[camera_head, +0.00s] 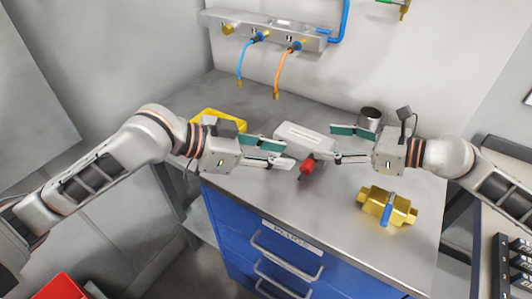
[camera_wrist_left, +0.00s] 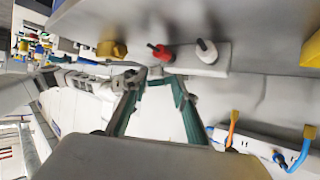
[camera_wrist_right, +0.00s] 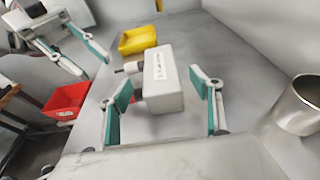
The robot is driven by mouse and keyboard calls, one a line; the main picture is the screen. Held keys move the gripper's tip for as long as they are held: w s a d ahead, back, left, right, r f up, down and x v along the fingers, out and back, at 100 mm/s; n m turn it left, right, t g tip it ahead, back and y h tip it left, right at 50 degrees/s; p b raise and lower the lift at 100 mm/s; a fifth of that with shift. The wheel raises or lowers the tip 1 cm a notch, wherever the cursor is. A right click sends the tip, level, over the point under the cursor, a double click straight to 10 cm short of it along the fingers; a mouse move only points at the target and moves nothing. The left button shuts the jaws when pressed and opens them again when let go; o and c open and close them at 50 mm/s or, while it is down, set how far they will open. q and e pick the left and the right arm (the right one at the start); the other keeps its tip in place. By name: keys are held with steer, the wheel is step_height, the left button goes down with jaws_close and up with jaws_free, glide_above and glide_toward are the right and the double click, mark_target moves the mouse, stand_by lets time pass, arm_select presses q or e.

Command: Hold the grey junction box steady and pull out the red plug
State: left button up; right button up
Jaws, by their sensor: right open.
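The pale grey junction box (camera_head: 303,137) lies on the bench between my two grippers. The red plug (camera_head: 307,166) sticks out of its front side, with a dark end. In the left wrist view the red plug (camera_wrist_left: 160,52) shows beside a pale plug (camera_wrist_left: 206,52) with a black end. My left gripper (camera_head: 289,154) is open and empty, left of the box and plug. My right gripper (camera_head: 335,145) is open at the box's right end. In the right wrist view the box (camera_wrist_right: 164,80) appears between its spread fingers; contact cannot be told. One finger hides most of the red plug there.
A yellow bin (camera_head: 217,119) stands behind my left gripper. A metal cup (camera_head: 369,119) stands behind my right gripper. A brass valve (camera_head: 388,206) with a blue handle sits at the front right. Blue and orange hoses (camera_head: 281,69) hang from the wall manifold. The bench front is mostly clear.

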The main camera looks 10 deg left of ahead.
mark_target(313, 140)
steer(key=shift+a, duration=0.1)
arm_select(q)
steer(key=shift+s+a+r+m+g+y, duration=0.2)
steer(key=shift+s+a+g+y, duration=0.15)
steer(key=shift+a+g, duration=0.2)
steer(key=shift+s+a+r+m+g+y, duration=0.2)
steer(key=shift+a+g+y, duration=0.15)
steer(key=shift+a+g, duration=0.15)
arm_select(e)
steer(key=shift+x, duration=3.8)
steer(key=shift+f, duration=0.1)
